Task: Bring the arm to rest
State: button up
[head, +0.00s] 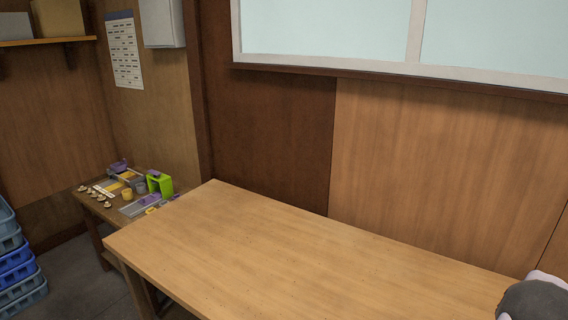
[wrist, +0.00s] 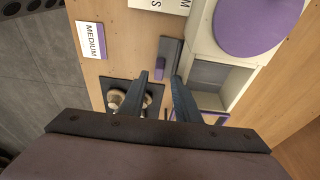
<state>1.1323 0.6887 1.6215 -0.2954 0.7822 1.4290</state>
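My gripper (wrist: 160,76) shows in the wrist view with its two dark fingers apart and nothing visible between them. It is above a wooden surface (wrist: 122,45). Pale mushrooms (wrist: 117,98) sit on a dark tray (wrist: 112,82) near the left finger, partly hidden by it. The gripper is not visible in the head view. A grey and dark rounded part at the lower right corner there may be mine.
A white box (wrist: 246,100) with an open compartment and a purple disc (wrist: 262,22) lie right of the fingers. A "MEDIUM" card (wrist: 91,40) lies left. In the head view, the large table (head: 290,255) is bare; a cluttered small table (head: 98,212) and blue crates (head: 18,275) stand left.

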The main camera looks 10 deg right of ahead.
jog(key=s+d+p+v, duration=0.1)
jog(key=p+v, duration=0.2)
jog(key=v, duration=0.2)
jog(key=w+a+r+n, duration=0.2)
jog(key=w+a+n, duration=0.3)
jog(key=w+a, duration=0.4)
jog(key=w+a+r+n+t, duration=0.1)
jog(key=w+a+n, duration=0.1)
jog(key=a+n, duration=0.8)
jog(key=w+a+r+n+t, duration=0.15)
jog(key=a+n, duration=0.25)
jog(key=a, duration=1.2)
jog(key=s+a+n+y, duration=0.2)
jog(key=s+a+n, duration=0.5)
jog(key=a, duration=0.4)
notch_tip(320, 180, down, 18)
jog(key=w+n+b, duration=0.1)
jog(key=b, duration=1.7)
jog(key=shift+g, duration=0.35)
notch_tip(320, 180, down, 25)
jog(key=b, duration=2.5)
